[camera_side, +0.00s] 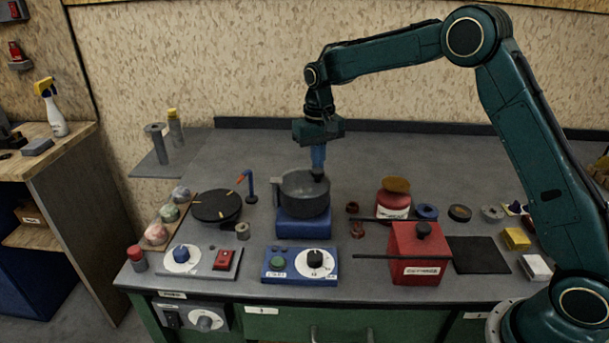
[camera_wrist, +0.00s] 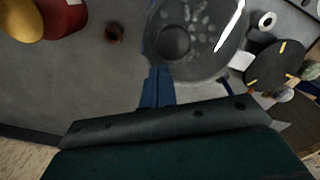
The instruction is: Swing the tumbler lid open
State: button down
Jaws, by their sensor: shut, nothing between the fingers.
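The tumbler is a round dark-grey bowl (camera_side: 305,192) on a blue base (camera_side: 302,224); it also shows in the wrist view (camera_wrist: 203,62). Pale stones show inside it, with a dark round piece (camera_wrist: 174,42) among them. I cannot tell whether a clear lid covers the bowl, and no hinge is clearly visible. My gripper (camera_side: 318,172) points straight down at the back right part of the bowl, its fingers shut and empty. In the wrist view the blue fingers (camera_wrist: 160,72) overlap the bowl's near edge. Whether they touch it is unclear.
A black disc (camera_side: 216,206) and a blue bent post (camera_side: 250,190) stand left of the bowl. A red jar (camera_side: 393,205) with a tilted brown top stands right. Control boxes (camera_side: 300,264) and a red box (camera_side: 419,250) line the front. The bench behind is clear.

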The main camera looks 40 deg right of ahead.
aim_at(319, 170)
jog(key=shift+r, duration=0.25)
dwell(0.6)
jog(key=shift+s+a, duration=0.65)
jog(key=shift+s, duration=0.05)
dwell(0.6)
jog(key=shift+s+a, duration=0.6)
jog(key=shift+s, duration=0.25)
jog(key=shift+s+a, duration=0.1)
jog(key=shift+a, duration=0.05)
jog(key=shift+s+a, duration=0.6)
jog(key=shift+a, duration=0.2)
jog(key=shift+s+a, duration=0.55)
jog(key=shift+a, duration=0.5)
